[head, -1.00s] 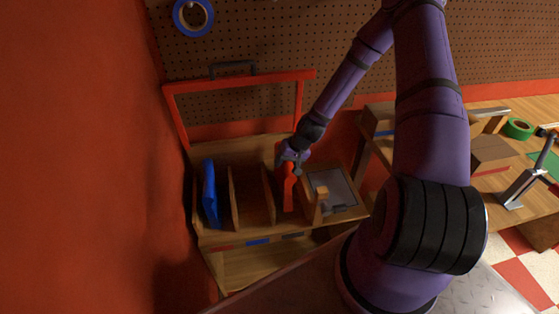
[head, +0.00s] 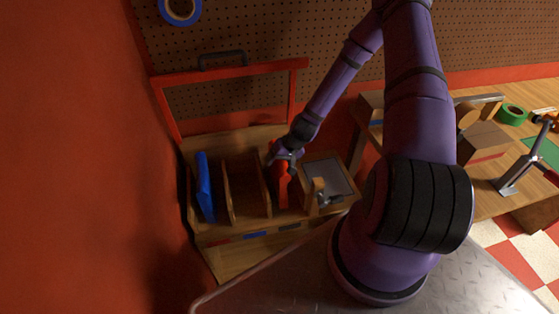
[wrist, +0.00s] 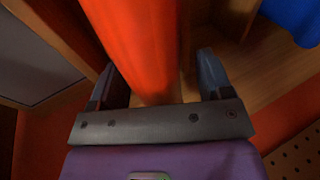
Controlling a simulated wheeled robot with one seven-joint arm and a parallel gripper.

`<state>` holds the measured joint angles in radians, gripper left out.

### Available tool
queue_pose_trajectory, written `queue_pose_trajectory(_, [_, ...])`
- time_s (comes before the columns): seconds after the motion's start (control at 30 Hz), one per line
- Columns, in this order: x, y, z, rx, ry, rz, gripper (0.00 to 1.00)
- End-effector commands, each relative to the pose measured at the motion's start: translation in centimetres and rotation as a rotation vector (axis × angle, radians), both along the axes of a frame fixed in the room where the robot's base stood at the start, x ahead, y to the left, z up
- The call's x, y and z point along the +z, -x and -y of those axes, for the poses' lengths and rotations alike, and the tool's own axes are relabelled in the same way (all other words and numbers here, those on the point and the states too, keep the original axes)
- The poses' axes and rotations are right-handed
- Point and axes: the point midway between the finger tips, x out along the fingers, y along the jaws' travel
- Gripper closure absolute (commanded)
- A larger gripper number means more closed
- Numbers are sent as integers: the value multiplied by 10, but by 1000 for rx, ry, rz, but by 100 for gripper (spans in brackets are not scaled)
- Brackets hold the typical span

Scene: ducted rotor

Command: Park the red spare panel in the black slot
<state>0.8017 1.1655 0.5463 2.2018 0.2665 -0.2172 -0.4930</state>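The red spare panel (head: 281,186) stands upright in the right-hand slot of the wooden rack (head: 215,238). The dark strip (head: 290,228) on the rack's front edge lies below that slot. My gripper (head: 285,157) is at the panel's top end. In the wrist view the red panel (wrist: 145,45) runs between my two fingers (wrist: 158,75). The fingers are apart, with a visible gap on the right side of the panel; contact on the left is hard to tell. The panel's lower edge is hidden.
A blue panel (head: 205,187) stands in the left slot; the middle slot is empty. A wooden divider (head: 264,187) stands just left of the red panel. A grey-topped box section (head: 330,177) with a wooden block (head: 317,190) is on the right. A red frame (head: 230,72) rises behind.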

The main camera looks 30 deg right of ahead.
Motion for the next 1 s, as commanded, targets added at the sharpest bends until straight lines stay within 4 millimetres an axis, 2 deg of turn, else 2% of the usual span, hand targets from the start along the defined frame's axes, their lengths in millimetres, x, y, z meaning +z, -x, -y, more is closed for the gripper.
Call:
queue_pose_trajectory(0.37, [5,0,1,0,1,1,28])
queue_pose_trajectory(0.57, [29,7,10,0,2,3,28])
queue_pose_trajectory(1.0, [93,26,34,0,2,3,28])
